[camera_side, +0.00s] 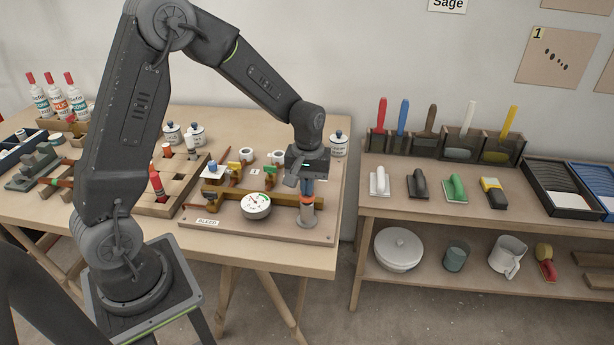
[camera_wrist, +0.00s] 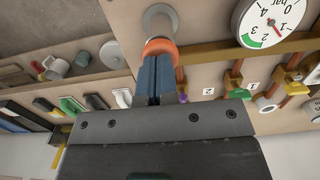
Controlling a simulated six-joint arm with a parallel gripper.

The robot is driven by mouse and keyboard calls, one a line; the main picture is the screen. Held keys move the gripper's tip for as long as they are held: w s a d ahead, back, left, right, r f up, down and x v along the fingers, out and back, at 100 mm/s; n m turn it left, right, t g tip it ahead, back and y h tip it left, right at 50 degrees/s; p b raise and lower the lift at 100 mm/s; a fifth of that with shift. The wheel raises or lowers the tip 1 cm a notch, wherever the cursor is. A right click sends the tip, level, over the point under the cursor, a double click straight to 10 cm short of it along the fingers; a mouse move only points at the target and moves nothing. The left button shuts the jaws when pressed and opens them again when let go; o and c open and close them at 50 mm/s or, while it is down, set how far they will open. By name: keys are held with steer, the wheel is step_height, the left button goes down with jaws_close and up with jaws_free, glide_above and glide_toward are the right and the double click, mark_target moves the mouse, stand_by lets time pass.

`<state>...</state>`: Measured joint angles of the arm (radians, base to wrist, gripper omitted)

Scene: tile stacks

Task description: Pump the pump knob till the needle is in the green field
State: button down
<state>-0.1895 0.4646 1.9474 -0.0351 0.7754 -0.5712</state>
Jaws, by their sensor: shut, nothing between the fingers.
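The pump knob is orange (camera_wrist: 160,46) and sits on top of a grey pump cylinder (camera_side: 307,216) at the right end of the wooden board. My gripper (camera_side: 307,193) points down over it with its fingers shut and empty. In the wrist view the blue fingertips (camera_wrist: 154,62) are at the knob, touching or very close; I cannot tell which. The knob is partly hidden by the fingers. The round white gauge (camera_side: 256,205) stands left of the pump. Its dial (camera_wrist: 268,22) carries numbers, a green field and a red needle, which appears outside the green.
A BLEED label (camera_side: 208,222) lies at the board's front left. Yellow and orange valve parts (camera_wrist: 234,80) and a brass pipe (camera_side: 280,196) are close to the pump. White jars (camera_side: 338,143) stand behind. A shelf of tools (camera_side: 460,180) is to the right, across a gap.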

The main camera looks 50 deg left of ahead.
steer(key=shift+s+f, duration=0.1)
steer(key=shift+f, duration=0.05)
step_height(320, 180, up, 14)
steer(key=shift+w+a, duration=0.2)
steer(key=shift+w, duration=0.2)
steer(key=shift+r, duration=0.2)
stand_by(0.5)
step_height(320, 180, up, 3)
steer(key=shift+a+f, duration=0.1)
steer(key=shift+f, duration=0.05)
steer(key=shift+f, duration=0.1)
steer(key=f, duration=1.4)
steer(key=shift+s+d, duration=0.25)
steer(key=shift+s, duration=0.05)
